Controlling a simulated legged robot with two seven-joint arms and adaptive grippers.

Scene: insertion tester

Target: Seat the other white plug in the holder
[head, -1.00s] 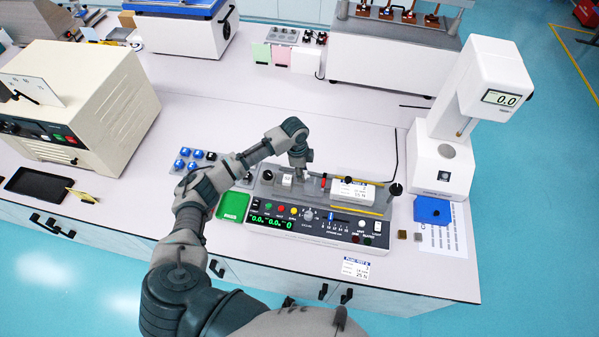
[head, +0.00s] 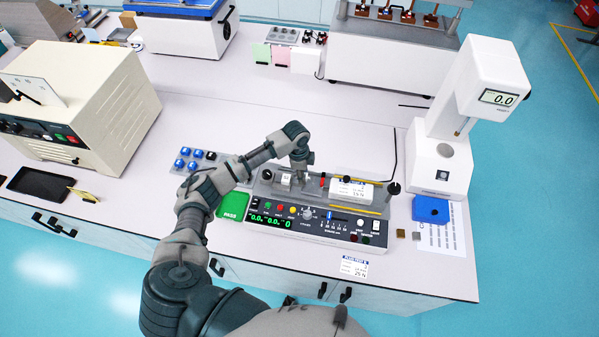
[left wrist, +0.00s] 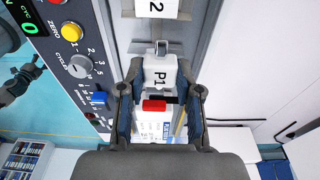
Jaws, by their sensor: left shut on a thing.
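My left gripper (head: 301,183) is over the grey rail of the tester (head: 325,222). It is shut on a white plug marked P1 (left wrist: 159,72), which sits between its fingers in the left wrist view. A metal loop shows at the plug's far end. A white block marked 2 (left wrist: 157,8) is ahead of the plug along the rail, with a gap between them. It also shows in the head view (head: 286,179), left of the gripper. Whether the plug touches the rail is hard to tell. My right gripper is not in view.
A red part (left wrist: 154,105) lies just behind the plug. A white labelled box (head: 347,191) is on the tester's right. A green PASS tray (head: 233,205) and blue-topped parts (head: 186,158) stand to the left. A tall gauge stand (head: 440,160) is at right.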

